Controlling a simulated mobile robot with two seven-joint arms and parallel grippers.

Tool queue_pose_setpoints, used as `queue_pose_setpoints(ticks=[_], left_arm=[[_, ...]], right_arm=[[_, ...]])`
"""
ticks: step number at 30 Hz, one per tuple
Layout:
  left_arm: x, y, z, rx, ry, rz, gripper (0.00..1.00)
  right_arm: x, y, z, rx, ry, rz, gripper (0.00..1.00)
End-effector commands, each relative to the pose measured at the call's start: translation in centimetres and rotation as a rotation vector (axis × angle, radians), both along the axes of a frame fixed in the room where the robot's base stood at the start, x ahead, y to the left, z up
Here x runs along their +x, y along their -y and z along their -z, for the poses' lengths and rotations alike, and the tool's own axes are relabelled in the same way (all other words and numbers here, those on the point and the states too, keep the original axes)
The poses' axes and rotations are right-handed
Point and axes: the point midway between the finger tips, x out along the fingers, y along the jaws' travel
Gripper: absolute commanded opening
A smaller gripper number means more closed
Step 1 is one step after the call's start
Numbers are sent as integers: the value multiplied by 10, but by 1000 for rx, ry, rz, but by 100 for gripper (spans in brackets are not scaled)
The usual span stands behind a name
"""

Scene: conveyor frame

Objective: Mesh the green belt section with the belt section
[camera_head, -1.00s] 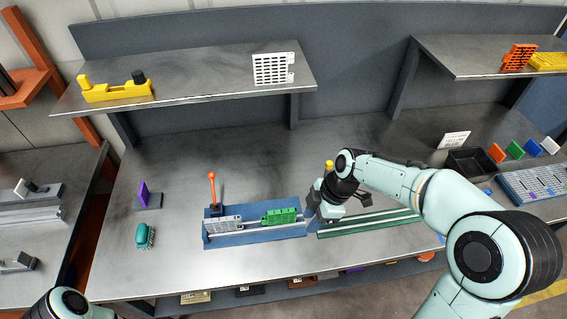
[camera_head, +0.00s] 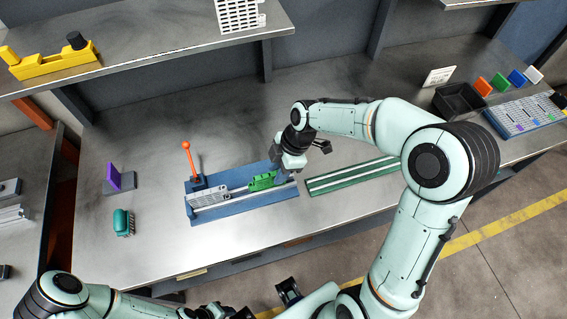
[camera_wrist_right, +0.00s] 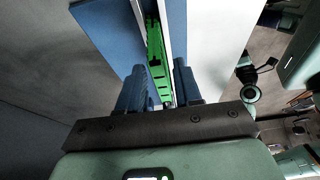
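The green belt section (camera_head: 262,181) sits in the blue frame's channel, to the right of the grey belt section (camera_head: 208,198). The two lie in line and close together; I cannot tell whether their ends mesh. My right gripper (camera_head: 284,171) is low at the right end of the green section. In the right wrist view the green section (camera_wrist_right: 157,62) runs between the two blue fingers (camera_wrist_right: 158,80), which stand apart with narrow gaps beside it. The fingers hide part of it in the head view. My left arm is at the bottom left; its fingers are not clear.
The blue frame (camera_head: 232,207) has an orange-knobbed lever (camera_head: 190,163) at its back left. A green strip with pale rails (camera_head: 352,176) lies to its right. A teal brush-like object (camera_head: 122,223) and purple plate (camera_head: 113,176) stand left. A shelf overhangs the back; the bench between is clear.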

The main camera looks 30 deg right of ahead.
Motion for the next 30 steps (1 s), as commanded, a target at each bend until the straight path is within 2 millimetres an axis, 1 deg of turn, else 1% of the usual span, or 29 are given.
queue_pose_setpoints(ticks=[1,2,3,4,5,11,30], left_arm=[[-4,0,8,0,-4,0,43],[-2,0,5,0,-2,0,43],[-2,0,4,0,-2,1,43],[-1,0,3,0,-1,0,43],[-1,0,3,0,-1,0,43],[-1,0,3,0,0,0,43],[-2,0,5,0,-2,1,43]], right_arm=[[0,-3,11,0,-1,-3,34],[0,-2,7,0,0,-1,24],[1,-2,5,0,1,-1,11],[1,-2,5,-1,2,0,2],[1,-2,4,-1,2,0,0],[2,-5,4,0,3,-2,0],[12,-48,4,0,2,-3,0]])
